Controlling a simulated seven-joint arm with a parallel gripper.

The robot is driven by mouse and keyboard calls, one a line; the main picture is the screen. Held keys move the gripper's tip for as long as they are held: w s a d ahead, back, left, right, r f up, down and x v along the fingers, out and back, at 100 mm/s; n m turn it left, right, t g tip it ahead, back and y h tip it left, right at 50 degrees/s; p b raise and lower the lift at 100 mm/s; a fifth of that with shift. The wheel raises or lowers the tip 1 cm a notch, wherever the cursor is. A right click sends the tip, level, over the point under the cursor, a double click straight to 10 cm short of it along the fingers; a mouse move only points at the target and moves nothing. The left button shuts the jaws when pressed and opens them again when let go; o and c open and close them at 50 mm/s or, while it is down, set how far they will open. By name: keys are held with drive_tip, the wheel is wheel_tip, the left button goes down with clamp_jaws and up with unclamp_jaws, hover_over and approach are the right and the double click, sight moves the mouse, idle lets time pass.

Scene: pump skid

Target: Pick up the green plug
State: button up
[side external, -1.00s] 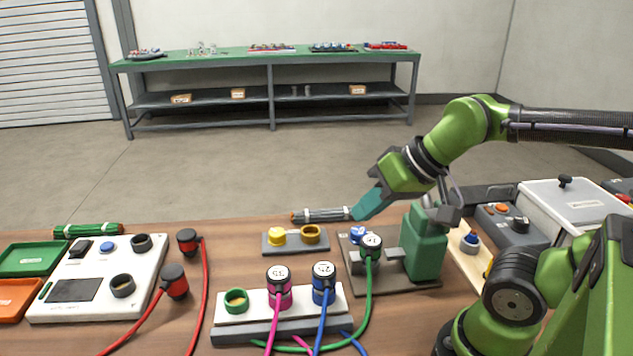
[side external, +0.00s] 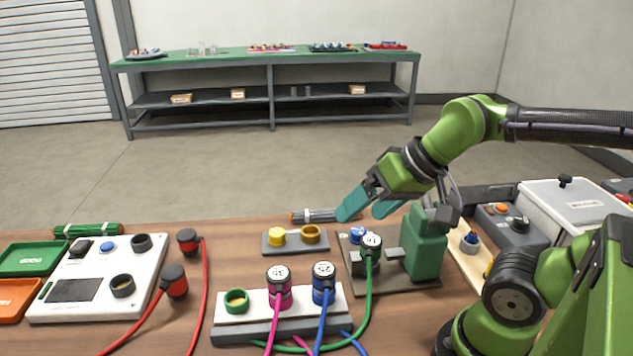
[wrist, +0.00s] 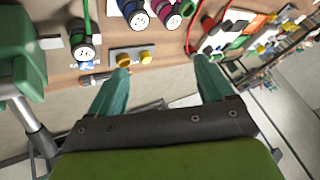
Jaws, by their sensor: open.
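The plug on the green cable (side external: 371,246), the green plug, has a dark body and a white marked cap. It stands on the grey plate beside the green pump body (side external: 425,245), next to a small blue-topped part. In the wrist view the same plug (wrist: 84,48) is at the upper left, outside the jaws. My gripper (side external: 366,213) is open and empty, above the plug in the side picture. In the wrist view its teal fingers (wrist: 162,66) are spread wide with nothing between them. A white block holds an empty green-ringed socket (side external: 236,301).
A pink-cabled plug (side external: 278,290) and a blue-cabled plug (side external: 323,285) stand in the white block. A grey block with yellow fittings (side external: 292,241) and a grey-banded rod lie nearby. Red-cabled plugs and a white panel (side external: 95,280) are at left. Cables cross the front.

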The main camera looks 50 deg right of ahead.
drive_tip(key=w+d+f+g+h, duration=0.1)
drive_tip(key=w+d+f+g, duration=0.15)
drive_tip(key=w+d, duration=0.2)
drive_tip(key=n+g+h, duration=0.1)
drive_tip(key=n+g, duration=0.1)
drive_tip(key=g, duration=0.3)
hover_over(371, 239)
wheel_tip(371, 239, down, 12)
drive_tip(key=shift+d+r, duration=0.1)
drive_tip(key=f, duration=0.5)
drive_tip(key=shift+a+f, duration=0.2)
drive_tip(key=shift+f, duration=0.15)
drive_tip(key=c, duration=1.3)
wheel_tip(371, 239, up, 10)
drive_tip(key=shift+r, duration=0.1)
